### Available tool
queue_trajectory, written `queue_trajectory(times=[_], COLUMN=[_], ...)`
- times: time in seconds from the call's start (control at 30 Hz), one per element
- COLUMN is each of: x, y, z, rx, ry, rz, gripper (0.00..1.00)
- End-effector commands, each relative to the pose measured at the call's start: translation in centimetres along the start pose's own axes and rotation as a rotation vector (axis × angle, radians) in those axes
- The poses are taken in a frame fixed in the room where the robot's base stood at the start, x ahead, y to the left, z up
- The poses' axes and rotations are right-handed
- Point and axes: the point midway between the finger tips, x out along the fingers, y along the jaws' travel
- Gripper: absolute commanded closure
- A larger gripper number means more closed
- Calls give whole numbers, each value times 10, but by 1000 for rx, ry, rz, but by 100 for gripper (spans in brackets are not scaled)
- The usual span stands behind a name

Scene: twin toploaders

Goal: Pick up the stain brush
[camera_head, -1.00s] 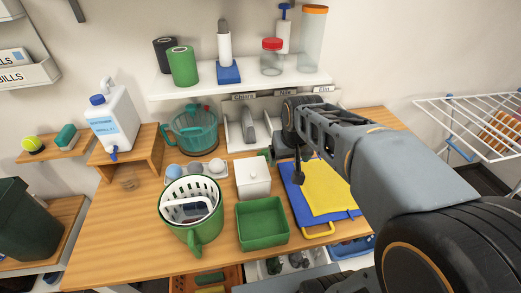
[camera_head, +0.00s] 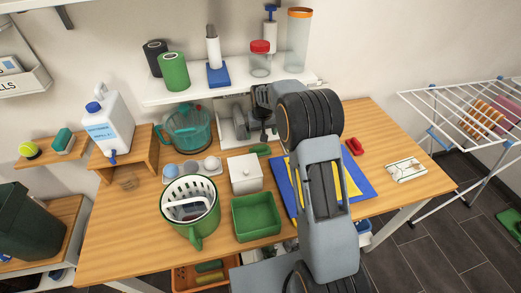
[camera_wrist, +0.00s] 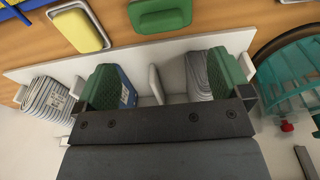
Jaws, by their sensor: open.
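I cannot tell for certain which object is the stain brush. A small green object (camera_head: 262,150) lies at the back of the table, behind the white lidded box. It also shows at the top of the wrist view (camera_wrist: 160,14). My gripper (camera_head: 262,112) is over the white divided rack at the back of the table. In the wrist view my gripper (camera_wrist: 165,78) is open, its green-padded fingers apart above the rack, with a divider between them. Nothing is held.
The white rack (camera_wrist: 180,50) holds grey, ribbed items. A shelf (camera_head: 220,90) with rolls and jars overhangs the back. The table's right side is fairly clear.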

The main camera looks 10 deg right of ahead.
Motion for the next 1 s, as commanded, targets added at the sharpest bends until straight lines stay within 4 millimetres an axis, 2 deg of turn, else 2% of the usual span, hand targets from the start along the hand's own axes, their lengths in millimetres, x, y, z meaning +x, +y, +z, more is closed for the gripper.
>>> queue_trajectory(times=[0.13, 0.47, 0.73, 1.0], x=[22, 43, 78, 90], y=[0, 0, -2, -2], z=[0, 1, 0, 0], rx=[0, 0, 0, 0], ry=[-3, -2, -3, 1], rz=[0, 0, 0, 0], gripper=[4, 4, 4, 4])
